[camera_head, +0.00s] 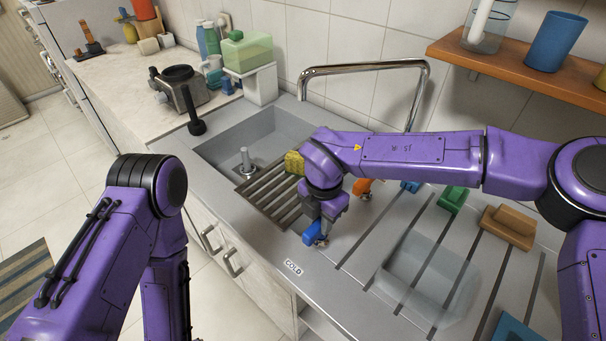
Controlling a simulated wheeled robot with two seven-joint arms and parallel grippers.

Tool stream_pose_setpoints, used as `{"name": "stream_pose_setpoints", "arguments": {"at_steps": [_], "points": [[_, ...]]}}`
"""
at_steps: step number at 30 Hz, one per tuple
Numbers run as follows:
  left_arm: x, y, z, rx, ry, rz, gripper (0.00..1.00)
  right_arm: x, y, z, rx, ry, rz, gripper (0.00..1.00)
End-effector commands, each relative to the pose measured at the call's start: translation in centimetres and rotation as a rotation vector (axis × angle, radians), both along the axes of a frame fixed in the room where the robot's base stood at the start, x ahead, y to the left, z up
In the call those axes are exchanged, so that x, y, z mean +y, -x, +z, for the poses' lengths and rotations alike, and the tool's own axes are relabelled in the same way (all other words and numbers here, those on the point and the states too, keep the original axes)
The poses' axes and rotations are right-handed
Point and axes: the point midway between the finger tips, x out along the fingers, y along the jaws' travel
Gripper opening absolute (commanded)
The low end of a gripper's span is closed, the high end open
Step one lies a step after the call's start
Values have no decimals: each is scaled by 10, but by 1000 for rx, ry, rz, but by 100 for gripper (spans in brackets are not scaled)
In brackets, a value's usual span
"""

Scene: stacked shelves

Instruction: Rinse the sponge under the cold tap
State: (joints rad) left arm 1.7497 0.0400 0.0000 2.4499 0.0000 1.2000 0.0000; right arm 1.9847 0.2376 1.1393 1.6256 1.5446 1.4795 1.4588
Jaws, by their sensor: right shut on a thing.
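The yellow sponge (294,162) sits on the slatted rack (268,190) over the right part of the sink, partly hidden by my right wrist. The chrome tap spout (365,67) arches over from the right, its open end above the sink. No water shows at it. A blue tap handle (312,234) stands at the counter's front near the "COLD" label (293,267). My right gripper (320,228) points down and is shut on the blue handle; its fingertips are small and partly hidden. My left arm hangs at the lower left with its gripper out of view.
The sink basin (225,150) is open left of the rack. An orange handle (362,187) is behind my right gripper. Green (453,199) and tan (508,227) items stand on the drainboard. A wooden shelf (520,60) overhangs at the upper right.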

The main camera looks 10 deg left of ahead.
Motion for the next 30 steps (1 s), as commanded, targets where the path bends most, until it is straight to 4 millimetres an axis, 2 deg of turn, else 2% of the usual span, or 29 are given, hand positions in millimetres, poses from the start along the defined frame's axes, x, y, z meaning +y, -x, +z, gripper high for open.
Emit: {"name": "stream_pose_setpoints", "arguments": {"at_steps": [1,4,5,6,8,9,19,30], "points": [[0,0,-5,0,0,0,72,0,2,-6,9,5,-29,2],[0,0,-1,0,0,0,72,-1,3,-4,9,5,-25,2],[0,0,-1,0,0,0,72,-1,3,-4,9,5,-25,33],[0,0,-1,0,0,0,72,-1,3,-4,10,5,-25,46],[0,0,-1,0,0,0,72,-1,2,-3,9,5,-24,66],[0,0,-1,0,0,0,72,-1,2,-3,8,4,-24,68],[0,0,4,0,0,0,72,-1,0,5,3,2,-23,68],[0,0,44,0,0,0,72,-1,0,59,1,0,-23,68]]}}
